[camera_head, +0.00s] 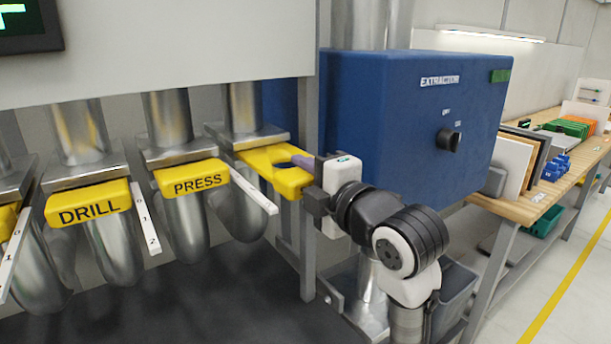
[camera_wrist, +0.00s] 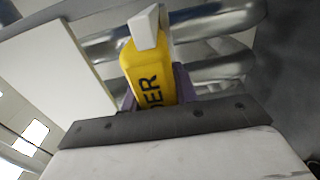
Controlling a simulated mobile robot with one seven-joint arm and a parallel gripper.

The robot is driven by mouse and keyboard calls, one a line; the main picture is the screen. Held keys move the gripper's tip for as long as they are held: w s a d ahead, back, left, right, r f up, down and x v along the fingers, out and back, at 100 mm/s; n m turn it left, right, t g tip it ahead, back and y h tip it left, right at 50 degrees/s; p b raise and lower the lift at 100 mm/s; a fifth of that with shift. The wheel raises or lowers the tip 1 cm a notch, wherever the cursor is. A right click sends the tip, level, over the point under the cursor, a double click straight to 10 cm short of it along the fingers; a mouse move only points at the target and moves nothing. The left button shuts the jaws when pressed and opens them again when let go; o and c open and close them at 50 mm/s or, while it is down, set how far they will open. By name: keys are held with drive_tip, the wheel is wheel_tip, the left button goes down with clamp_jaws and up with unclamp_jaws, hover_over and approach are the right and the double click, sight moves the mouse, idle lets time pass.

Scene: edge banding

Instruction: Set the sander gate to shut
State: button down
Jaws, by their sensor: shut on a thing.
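The sander gate is a yellow slide handle (camera_head: 263,160) on the rightmost metal duct in the head view. It sticks out of its collar further than the press handle beside it. In the wrist view the yellow handle (camera_wrist: 148,75) shows the letters "ER"; the rest of its label is hidden. My gripper (camera_head: 308,175) is shut on the near end of this handle, with a finger on each side in the wrist view.
Yellow handles marked DRILL (camera_head: 88,207) and PRESS (camera_head: 193,181) stand to the left on their own ducts. A blue extractor box (camera_head: 400,115) with a black knob (camera_head: 449,140) is close behind my arm. A wooden bench (camera_head: 530,205) stands at the right.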

sight(293, 165)
drive_tip(key=b+x, duration=0.1)
drive_tip(key=x, duration=0.2)
drive_tip(key=shift+w+a, duration=0.2)
drive_tip(key=shift+w, duration=0.15)
drive_tip(key=c, duration=1.1)
unclamp_jaws()
drive_tip(key=shift+s+d, duration=0.1)
drive_tip(key=shift+s, duration=0.05)
drive_tip(key=b+v, duration=0.4)
drive_tip(key=v, duration=0.9)
drive_tip(key=shift+s+d, duration=0.15)
drive_tip(key=shift+s, duration=0.15)
